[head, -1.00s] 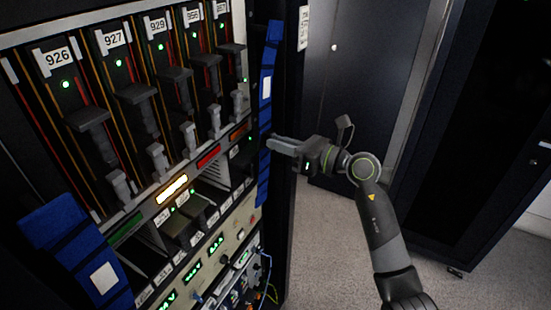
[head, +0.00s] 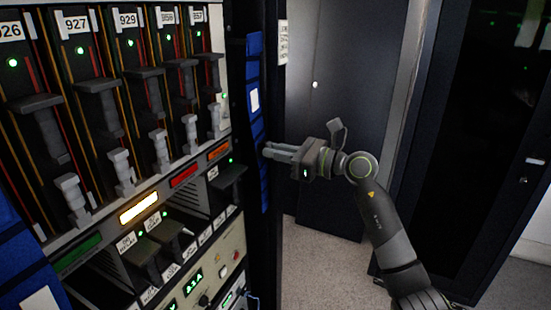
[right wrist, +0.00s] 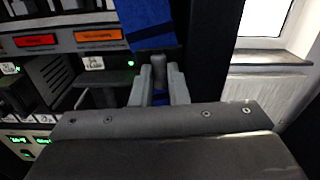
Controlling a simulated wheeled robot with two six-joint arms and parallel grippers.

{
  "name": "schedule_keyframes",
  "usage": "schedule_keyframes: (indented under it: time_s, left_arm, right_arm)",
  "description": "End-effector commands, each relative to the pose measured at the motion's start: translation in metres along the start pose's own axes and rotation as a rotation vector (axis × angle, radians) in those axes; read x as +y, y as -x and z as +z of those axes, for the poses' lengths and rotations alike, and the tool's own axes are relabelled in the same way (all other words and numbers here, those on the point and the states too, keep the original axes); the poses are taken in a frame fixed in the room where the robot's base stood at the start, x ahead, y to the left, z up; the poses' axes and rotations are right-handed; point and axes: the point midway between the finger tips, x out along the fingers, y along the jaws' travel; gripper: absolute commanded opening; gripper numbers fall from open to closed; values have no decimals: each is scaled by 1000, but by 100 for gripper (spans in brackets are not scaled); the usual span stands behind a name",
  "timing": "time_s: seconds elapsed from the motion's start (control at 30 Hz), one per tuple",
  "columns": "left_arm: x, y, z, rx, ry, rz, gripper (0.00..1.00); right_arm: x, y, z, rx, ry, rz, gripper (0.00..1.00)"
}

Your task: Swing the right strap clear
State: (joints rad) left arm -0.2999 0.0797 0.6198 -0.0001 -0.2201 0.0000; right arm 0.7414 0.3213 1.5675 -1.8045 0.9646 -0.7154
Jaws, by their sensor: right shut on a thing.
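The right strap (head: 254,99) is a long blue band with a white label, running down the right edge of the rack front. It also shows in the right wrist view (right wrist: 146,22), running down behind the fingers. My right gripper (head: 267,150) reaches in from the right to the strap's outer edge. In the right wrist view its two pale fingers (right wrist: 158,88) are shut on a short grey peg-like grip (right wrist: 157,68) in front of the strap. The strap's lower part is partly hidden by the gripper there. My left gripper is not in view.
The rack holds several numbered modules (head: 97,95) with grey handles and green lights. Another blue strap (head: 22,262) is at lower left, cut by the frame edge. A dark cabinet door (head: 340,100) stands behind my arm. Carpeted floor (head: 320,255) is open below.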

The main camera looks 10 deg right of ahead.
Motion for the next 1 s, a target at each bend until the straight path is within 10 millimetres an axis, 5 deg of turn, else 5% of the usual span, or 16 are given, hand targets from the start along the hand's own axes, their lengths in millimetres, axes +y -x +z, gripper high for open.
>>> schedule_keyframes:
  time_s: [0.17, 0.2, 0.37, 1.0]
  left_arm:
    - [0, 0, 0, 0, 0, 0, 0]
    - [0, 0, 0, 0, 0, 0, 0]
    - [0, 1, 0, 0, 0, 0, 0]
    - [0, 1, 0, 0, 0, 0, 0]
  right_arm:
    - [0, 0, -1, 3, -1, -1, 0]
    - [0, 0, -1, 3, -1, -1, 17]
    - [0, 0, 0, 2, -1, -1, 36]
    - [-1, 0, 2, -3, 3, -5, 36]
